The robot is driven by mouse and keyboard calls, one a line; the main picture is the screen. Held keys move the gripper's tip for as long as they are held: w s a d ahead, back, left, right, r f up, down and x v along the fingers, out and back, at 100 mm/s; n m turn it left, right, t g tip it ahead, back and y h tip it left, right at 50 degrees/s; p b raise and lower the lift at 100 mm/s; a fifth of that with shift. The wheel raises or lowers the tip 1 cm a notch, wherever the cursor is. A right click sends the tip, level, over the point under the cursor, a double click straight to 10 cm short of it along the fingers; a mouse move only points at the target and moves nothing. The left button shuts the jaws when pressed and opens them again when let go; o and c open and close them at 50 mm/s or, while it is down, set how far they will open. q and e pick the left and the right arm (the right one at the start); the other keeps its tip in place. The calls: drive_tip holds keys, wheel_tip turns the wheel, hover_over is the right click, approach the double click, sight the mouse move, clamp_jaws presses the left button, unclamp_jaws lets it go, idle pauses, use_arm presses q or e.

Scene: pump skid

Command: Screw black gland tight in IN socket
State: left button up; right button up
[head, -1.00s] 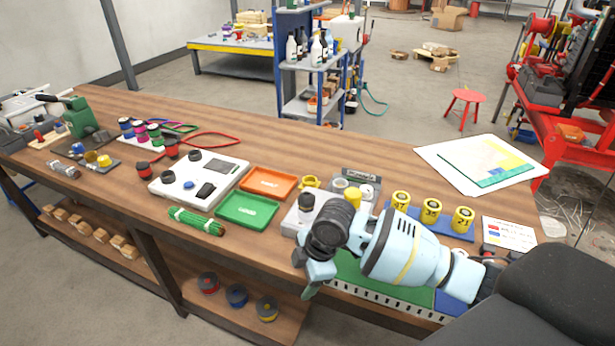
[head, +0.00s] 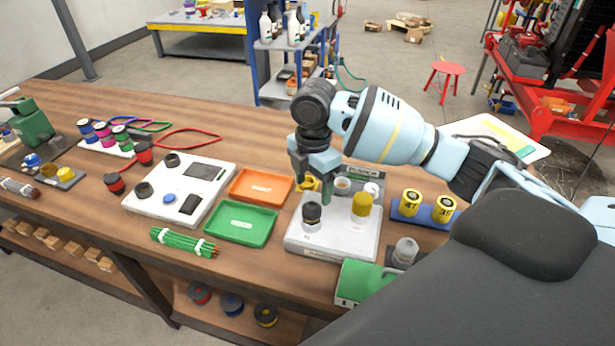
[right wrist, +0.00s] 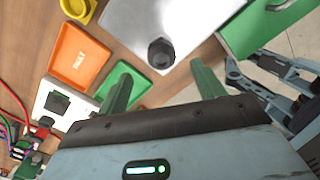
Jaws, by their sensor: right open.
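The black gland (head: 312,213) stands upright on the left part of a white box (head: 330,243). In the right wrist view the black gland (right wrist: 161,53) sits on the white surface (right wrist: 172,18), ahead of and between my green fingers. My right gripper (head: 313,188) is open and points down just above and behind the gland in the head view. In the right wrist view its fingers (right wrist: 165,85) are wide apart with nothing between the tips. I cannot read an IN label, and the socket under the gland is hidden.
A yellow-topped fitting (head: 361,205) stands on the box right of the gland. An orange tray (head: 261,185) and a green tray (head: 241,225) lie to its left. A green-and-white object (head: 362,282) is close in front. Yellow cylinders (head: 411,203) stand on the right.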

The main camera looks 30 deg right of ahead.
sight(313, 205)
drive_tip(key=shift+s+f, duration=0.2)
drive_tip(key=shift+f, duration=0.4)
wheel_tip(313, 205, down, 5)
drive_tip(key=shift+r, duration=0.1)
drive_tip(key=shift+w+f, duration=0.1)
drive_tip(key=shift+f, duration=0.75)
use_arm(q)
drive_tip(key=shift+s+f, duration=0.3)
